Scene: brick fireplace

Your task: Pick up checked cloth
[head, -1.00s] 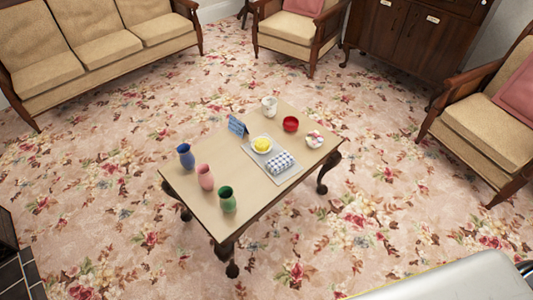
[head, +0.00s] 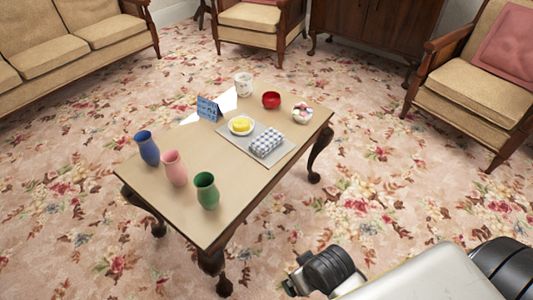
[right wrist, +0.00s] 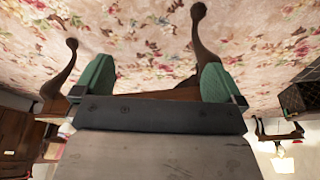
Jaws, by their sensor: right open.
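The blue-and-white checked cloth (head: 267,142) lies folded on a grey mat (head: 283,153), near the right end of the low wooden table (head: 213,167). A white plate with something yellow (head: 241,125) is just left of it. In the right wrist view my right gripper (right wrist: 155,80) is open, with its green-padded fingers wide apart and no cloth between them. That view looks upside down and shows table legs and floor. In the head view part of my arm shows at the lower right, well apart from the cloth. My left gripper is not in view.
Blue (head: 148,149), pink (head: 174,168) and green (head: 207,191) vases stand at the table's left end. A blue calendar-like card (head: 209,108), white mug (head: 243,84), red bowl (head: 271,99) and small filled bowl (head: 303,114) stand behind. Floral carpet is open around the table.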

